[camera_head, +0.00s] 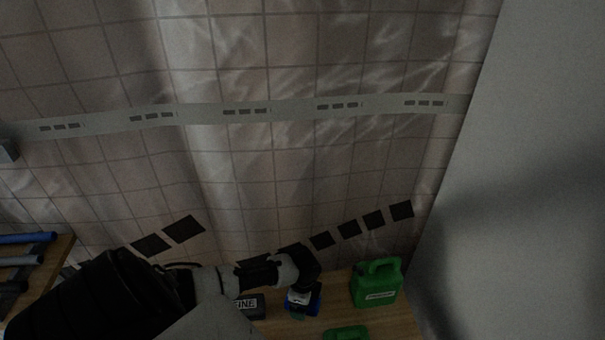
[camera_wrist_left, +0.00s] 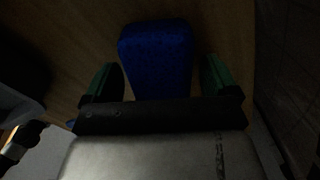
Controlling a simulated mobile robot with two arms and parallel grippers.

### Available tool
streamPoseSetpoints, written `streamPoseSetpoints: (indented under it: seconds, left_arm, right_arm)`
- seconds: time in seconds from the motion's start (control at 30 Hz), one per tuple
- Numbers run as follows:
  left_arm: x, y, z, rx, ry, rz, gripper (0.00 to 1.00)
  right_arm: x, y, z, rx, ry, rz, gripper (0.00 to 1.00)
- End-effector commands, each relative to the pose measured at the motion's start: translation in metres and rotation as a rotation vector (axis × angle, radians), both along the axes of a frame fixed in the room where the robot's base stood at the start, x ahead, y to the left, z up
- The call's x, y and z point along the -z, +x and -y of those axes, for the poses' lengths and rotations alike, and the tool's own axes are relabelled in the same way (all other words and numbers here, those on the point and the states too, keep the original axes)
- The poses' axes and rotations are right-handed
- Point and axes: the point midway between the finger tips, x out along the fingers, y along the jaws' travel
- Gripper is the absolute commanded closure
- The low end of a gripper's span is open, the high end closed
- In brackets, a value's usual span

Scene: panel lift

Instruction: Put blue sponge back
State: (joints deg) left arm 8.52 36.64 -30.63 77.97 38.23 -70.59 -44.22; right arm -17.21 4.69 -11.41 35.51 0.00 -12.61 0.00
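The blue sponge (camera_wrist_left: 158,60) lies between the two green fingers of my left gripper (camera_wrist_left: 160,72) in the left wrist view. Narrow dark gaps show between the fingers and the sponge's sides, so the fingers look open around it. The sponge's far end reaches past the fingertips. In the head view, my left gripper (camera_head: 301,303) is low over the wooden table, with blue showing beside it; the arm hides much of this area. My right gripper is in neither view.
A green canister (camera_head: 378,284) stands just right of my left gripper, and another green item (camera_head: 346,333) is at the bottom edge. A dark box labelled FINE (camera_head: 250,307) is to its left. Blue and grey tubes (camera_head: 27,239) lie far left. A tiled wall (camera_head: 230,60) rises behind.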

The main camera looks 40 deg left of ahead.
Motion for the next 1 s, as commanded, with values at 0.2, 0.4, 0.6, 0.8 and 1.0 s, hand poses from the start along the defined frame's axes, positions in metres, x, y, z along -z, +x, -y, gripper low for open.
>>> streamPoseSetpoints:
  seconds: [0.2,0.4,0.6,0.8,1.0]
  left_arm:
    - [-0.004,0.0,0.0,0.0,0.0,0.001,0.12]
    - [-0.032,0.001,0.0,0.002,0.001,0.003,0.12]
    - [-0.076,0.001,-0.001,0.002,0.001,0.004,0.12]
    - [-0.109,0.001,0.0,0.0,-0.001,0.003,0.12]
    - [-0.121,0.001,0.0,0.0,0.0,0.001,0.12]
  right_arm:
    - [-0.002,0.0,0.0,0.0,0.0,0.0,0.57]
    - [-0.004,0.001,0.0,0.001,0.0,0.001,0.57]
    - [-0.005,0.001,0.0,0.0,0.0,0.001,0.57]
    - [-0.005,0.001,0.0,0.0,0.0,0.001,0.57]
    - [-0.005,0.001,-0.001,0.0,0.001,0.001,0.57]
